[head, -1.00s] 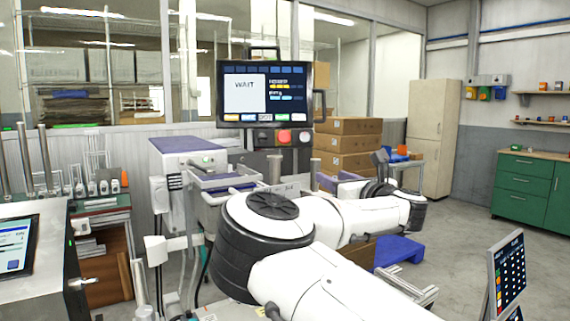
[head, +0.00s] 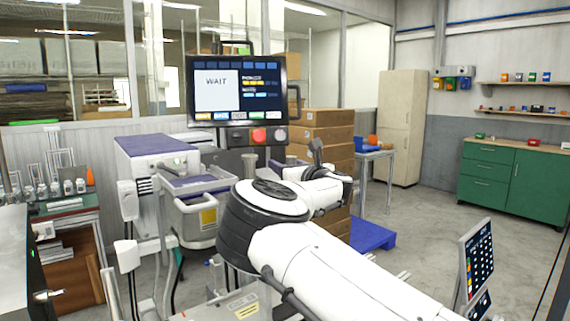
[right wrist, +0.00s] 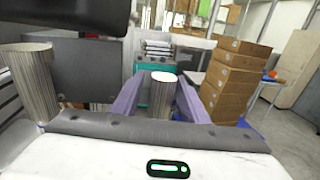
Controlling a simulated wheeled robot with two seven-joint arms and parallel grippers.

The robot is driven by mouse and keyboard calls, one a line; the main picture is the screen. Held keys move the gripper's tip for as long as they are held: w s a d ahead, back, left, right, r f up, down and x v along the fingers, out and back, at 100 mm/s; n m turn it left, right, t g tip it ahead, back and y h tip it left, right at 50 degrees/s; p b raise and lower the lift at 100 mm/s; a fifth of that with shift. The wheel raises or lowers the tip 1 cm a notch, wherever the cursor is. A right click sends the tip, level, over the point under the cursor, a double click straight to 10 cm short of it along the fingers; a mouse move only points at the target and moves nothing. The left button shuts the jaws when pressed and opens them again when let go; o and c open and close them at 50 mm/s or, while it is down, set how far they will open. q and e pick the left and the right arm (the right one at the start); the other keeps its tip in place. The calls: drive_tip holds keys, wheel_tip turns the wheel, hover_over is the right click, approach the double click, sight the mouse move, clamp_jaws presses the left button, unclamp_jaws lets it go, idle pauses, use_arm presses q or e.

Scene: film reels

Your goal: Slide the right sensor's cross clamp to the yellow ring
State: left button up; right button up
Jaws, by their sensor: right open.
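My right gripper (head: 288,172) is beside the machine under the monitor, mostly behind my own arm in the head view. In the right wrist view its two purple fingers (right wrist: 160,82) are spread apart. A ribbed metal post (right wrist: 161,101) shows between them; I cannot tell whether it is within the fingers' reach or beyond them. A second ribbed post (right wrist: 33,82) stands to the left. I cannot make out the right sensor, its cross clamp or the yellow ring in either view. My left gripper is out of view.
A monitor (head: 238,88) reading WAIT stands above the machine (head: 155,158). Stacked cardboard boxes (head: 328,135) and a small table (head: 374,156) are behind my right arm. A tilted screen (head: 477,262) is at the lower right. Green cabinets (head: 490,170) line the right wall, with open floor before them.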

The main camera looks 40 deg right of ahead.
drive_tip(key=shift+w, duration=0.1)
clamp_jaws()
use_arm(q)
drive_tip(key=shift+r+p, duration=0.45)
use_arm(e)
drive_tip(key=d, duration=0.5)
drive_tip(key=shift+s, duration=0.3)
unclamp_jaws()
drive_tip(key=shift+a, duration=0.1)
